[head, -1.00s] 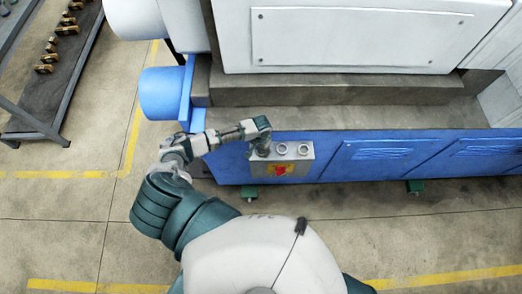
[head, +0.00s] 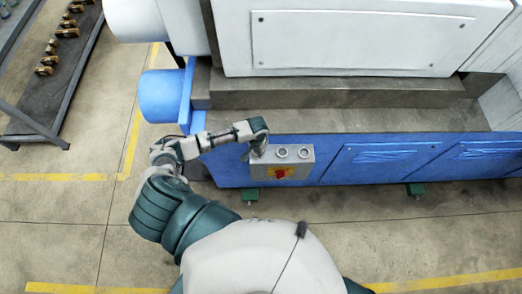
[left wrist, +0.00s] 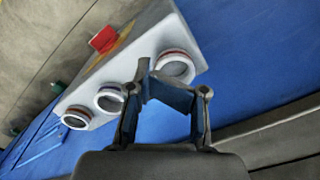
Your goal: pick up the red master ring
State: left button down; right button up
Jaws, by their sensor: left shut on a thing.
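A pale ring with a reddish band (left wrist: 176,66) is the nearest of three rings in the left wrist view, at the near end of a grey box. My left gripper (left wrist: 148,74) is shut on its near rim. I cannot tell whether the ring still touches the box top. In the head view my left gripper (head: 256,152) is over the left end of the box, and hides most of this ring. Two other rings, the middle one (head: 281,152) and the right one (head: 303,153), sit on the box top. My right gripper is not in view.
The grey box (head: 298,170) with a red switch (head: 281,173) is on the front of the blue machine base (head: 380,160). A white machine cover (head: 360,40) stands behind. A dark rack (head: 50,90) with small parts is at the far left. Floor in front is clear.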

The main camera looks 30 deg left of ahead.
pick_arm(q)
jog(key=s+a+r, duration=0.1)
jog(key=s, duration=1.3)
jog(key=shift+a+r+b, duration=0.2)
jog(key=shift+a+b, duration=0.05)
jog(key=shift+b, duration=0.15)
jog(key=shift+c, duration=1.9)
grip_release()
